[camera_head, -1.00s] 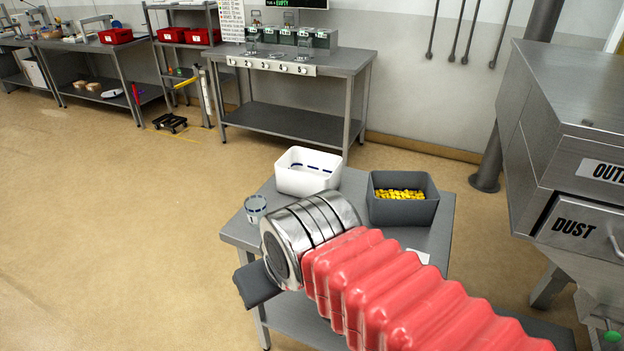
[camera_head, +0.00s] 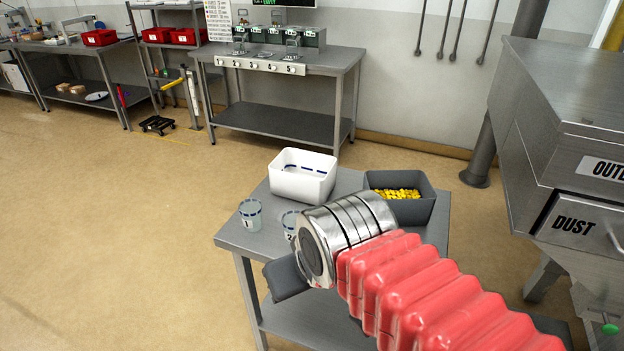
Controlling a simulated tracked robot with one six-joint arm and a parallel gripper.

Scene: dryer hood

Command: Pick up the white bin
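The white bin (camera_head: 302,184) is an open rectangular tub with a dashed dark blue line inside. It stands upright near the back left of the small grey table (camera_head: 238,237). My arm, with a red ribbed sleeve and a silver wrist, reaches in from the lower right. My gripper (camera_head: 286,278) shows only as a dark grey part at the table's front, left of the wrist. It is nearer to me than the bin and apart from it. Its fingertips cannot be made out, nor whether it is open.
A clear cup marked 1 (camera_head: 250,214) and a second cup (camera_head: 290,222), partly behind my wrist, stand before the bin. A grey bin of yellow pieces (camera_head: 428,204) is to its right. A steel machine (camera_head: 573,150) fills the right side. Floor at left is clear.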

